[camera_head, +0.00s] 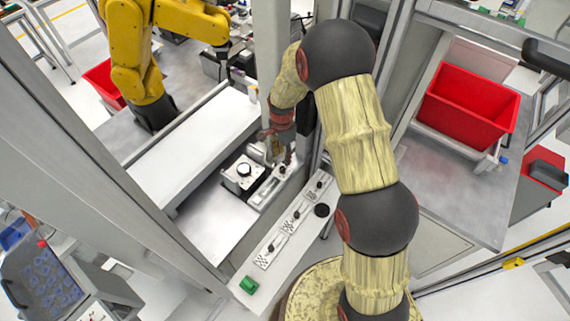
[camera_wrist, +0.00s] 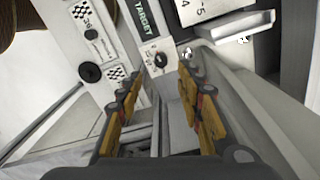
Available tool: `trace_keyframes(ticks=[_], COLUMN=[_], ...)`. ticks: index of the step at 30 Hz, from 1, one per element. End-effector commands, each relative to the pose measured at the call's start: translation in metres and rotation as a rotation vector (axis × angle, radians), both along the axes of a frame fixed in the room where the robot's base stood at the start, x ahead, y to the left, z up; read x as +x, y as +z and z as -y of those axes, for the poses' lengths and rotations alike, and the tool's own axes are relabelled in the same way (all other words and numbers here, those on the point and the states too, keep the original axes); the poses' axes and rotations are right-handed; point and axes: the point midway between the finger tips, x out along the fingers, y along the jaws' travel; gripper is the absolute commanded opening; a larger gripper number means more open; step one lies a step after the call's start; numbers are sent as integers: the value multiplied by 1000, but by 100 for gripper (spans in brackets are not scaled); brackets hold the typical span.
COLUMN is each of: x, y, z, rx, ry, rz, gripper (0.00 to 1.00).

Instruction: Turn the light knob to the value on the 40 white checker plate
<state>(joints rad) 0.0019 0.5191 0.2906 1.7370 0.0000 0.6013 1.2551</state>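In the wrist view a small black knob (camera_wrist: 160,60) sits on a white plate with a printed scale, below a dark TARGET label (camera_wrist: 144,18). My gripper (camera_wrist: 160,78) is open, its two yellow-and-black fingers apart, with this knob between and just beyond the tips. I cannot tell whether they touch it. Black-and-white checker plates (camera_wrist: 115,73) lie on the white panel to the left; their numbers are too small to read surely. In the head view the checker plates (camera_head: 265,261) run along the panel, and my gripper (camera_head: 279,157) is near its far end, fingertips partly hidden.
A grey post (camera_head: 270,60) rises close behind. A red bin (camera_head: 468,108) is at right, a yellow arm (camera_head: 128,45) at left.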

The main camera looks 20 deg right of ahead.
Motion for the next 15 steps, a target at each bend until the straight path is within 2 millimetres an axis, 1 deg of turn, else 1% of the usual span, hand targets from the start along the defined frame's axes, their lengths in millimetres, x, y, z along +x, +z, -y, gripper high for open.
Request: trace_keyframes(ticks=[3,7,11,15], x=[2,1,0,0], y=[-1,-8,-25,-48], z=[0,0,0,0], rx=[0,0,0,-1], ry=[-77,-104,-102,-101], rz=[7,5,4,3], gripper=[37,37,37,37])
